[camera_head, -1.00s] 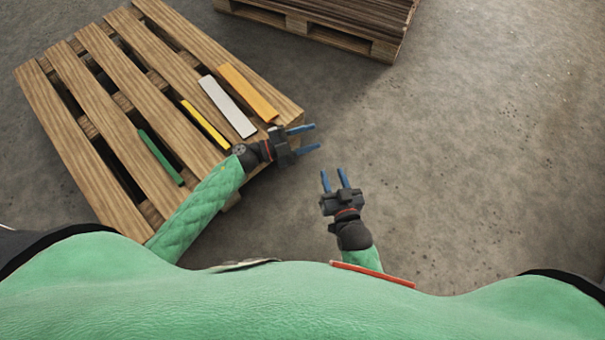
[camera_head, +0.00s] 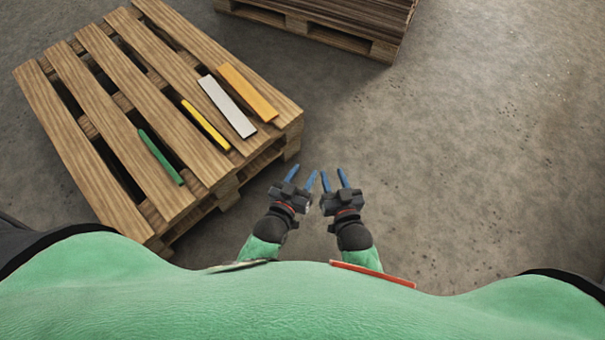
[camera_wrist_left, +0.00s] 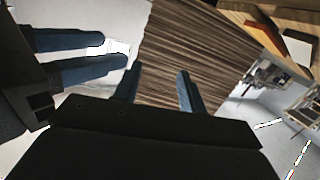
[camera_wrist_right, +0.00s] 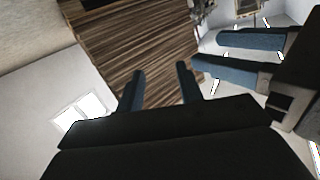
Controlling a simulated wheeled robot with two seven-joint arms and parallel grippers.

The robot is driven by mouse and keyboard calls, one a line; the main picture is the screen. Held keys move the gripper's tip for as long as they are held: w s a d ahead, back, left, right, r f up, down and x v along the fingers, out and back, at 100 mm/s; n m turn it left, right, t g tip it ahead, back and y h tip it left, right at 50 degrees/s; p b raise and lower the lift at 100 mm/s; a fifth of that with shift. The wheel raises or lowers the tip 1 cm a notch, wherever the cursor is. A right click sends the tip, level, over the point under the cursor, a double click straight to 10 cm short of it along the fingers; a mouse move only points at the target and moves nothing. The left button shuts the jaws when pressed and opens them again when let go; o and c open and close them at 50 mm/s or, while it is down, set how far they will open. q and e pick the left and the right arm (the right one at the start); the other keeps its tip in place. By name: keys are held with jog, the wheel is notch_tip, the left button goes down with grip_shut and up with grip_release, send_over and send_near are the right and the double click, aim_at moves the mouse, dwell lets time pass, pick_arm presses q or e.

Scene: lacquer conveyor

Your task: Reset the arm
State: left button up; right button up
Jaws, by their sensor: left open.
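My left gripper (camera_head: 300,179) is in front of my body in the head view, right of the pallet's near corner. Its blue fingers are apart and hold nothing; they also show in the left wrist view (camera_wrist_left: 157,90). My right gripper (camera_head: 334,181) is close beside it on the right, with its blue fingers apart and empty. They also show in the right wrist view (camera_wrist_right: 160,88). The two grippers look nearly parallel, with a small gap between them. Each wrist view shows the other gripper's fingers at its side.
A wooden pallet (camera_head: 75,87) at the left bears a green bar (camera_head: 160,157), a yellow bar (camera_head: 206,125), a white bar (camera_head: 227,107) and an orange bar (camera_head: 248,92). A stack of pallets (camera_head: 330,37) stands at the back. The floor (camera_head: 490,150) at the right is clear.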

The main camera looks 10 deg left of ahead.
dwell(0.3)
pick_arm(q)
jog(key=s+a+r+g+y+p, duration=0.1)
jog(key=s+a+r+g+p, duration=0.2)
jog(key=r+p, duration=0.4)
jog(key=s+a+r+g+y+p, duration=0.1)
jog(key=s+a+r+g+p, duration=0.2)
jog(key=s+r+g+p, duration=0.3)
jog(key=s+a+r+g+y+p, duration=0.1)
jog(key=s+a+r+g+p, duration=0.2)
jog(key=s+r+p, duration=0.4)
notch_tip(320, 180, up, 3)
jog(key=shift+a+g+y+p, duration=0.3)
jog(key=shift+g+p, duration=0.35)
jog(key=shift+g, duration=0.05)
pick_arm(e)
jog(key=s+d+r+g+h, duration=0.1)
jog(key=s+d+r+g, duration=0.2)
jog(key=r, duration=0.4)
jog(key=s+d+r+g+h, duration=0.1)
jog(key=s+d+r+g, duration=0.2)
jog(key=s+r+g, duration=0.3)
jog(key=s+d+r+g+h, duration=0.1)
jog(key=s+d+r+g, duration=0.2)
jog(key=s+r, duration=0.4)
notch_tip(320, 180, up, 3)
jog(key=shift+d+g+h, duration=0.3)
jog(key=shift+g, duration=0.4)
